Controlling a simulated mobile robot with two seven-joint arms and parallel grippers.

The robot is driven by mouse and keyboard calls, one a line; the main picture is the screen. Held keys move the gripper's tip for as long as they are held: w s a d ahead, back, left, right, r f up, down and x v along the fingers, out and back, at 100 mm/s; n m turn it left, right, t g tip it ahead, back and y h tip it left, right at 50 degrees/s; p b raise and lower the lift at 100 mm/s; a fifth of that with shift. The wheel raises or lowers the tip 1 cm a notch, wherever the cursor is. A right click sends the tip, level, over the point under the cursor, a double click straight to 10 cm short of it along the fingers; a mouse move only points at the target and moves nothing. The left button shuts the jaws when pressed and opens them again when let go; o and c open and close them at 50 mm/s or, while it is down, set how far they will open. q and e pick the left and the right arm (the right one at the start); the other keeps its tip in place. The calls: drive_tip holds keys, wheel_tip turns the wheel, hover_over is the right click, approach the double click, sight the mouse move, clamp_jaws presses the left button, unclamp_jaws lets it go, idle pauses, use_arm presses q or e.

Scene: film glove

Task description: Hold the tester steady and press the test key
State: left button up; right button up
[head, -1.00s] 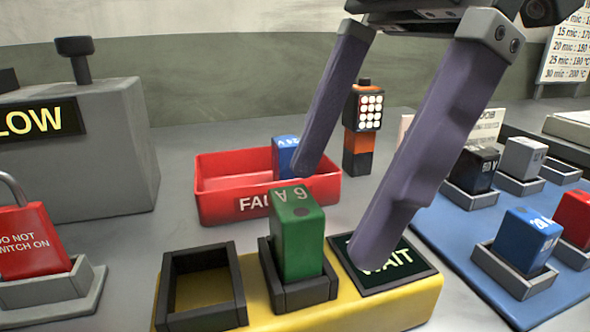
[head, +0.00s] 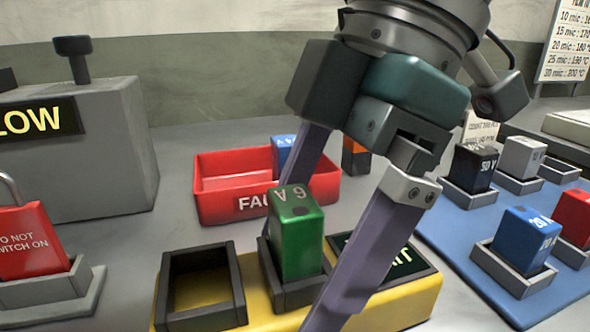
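The yellow tester (head: 395,309) lies at the bottom centre with an empty dark-framed socket (head: 202,285) at its left. A green block marked 6 A (head: 297,240) stands upright in its middle socket. A dark display (head: 405,262) at its right is partly covered by a finger; only the end of its lettering shows. I cannot make out a separate test key. My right gripper (head: 307,255) comes down from the top, open, one finger behind the green block and the other in front at its right. Contact cannot be told. My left gripper is not in view.
A red bin (head: 225,187) holding a blue block (head: 284,155) stands behind the tester. A blue mat (head: 455,235) with several socketed blocks lies at right. A grey box (head: 95,165) and red padlock (head: 35,245) stand at left. An orange device (head: 355,160) is mostly hidden.

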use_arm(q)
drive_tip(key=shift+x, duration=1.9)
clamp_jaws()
use_arm(e)
clamp_jaws()
idle(0.8)
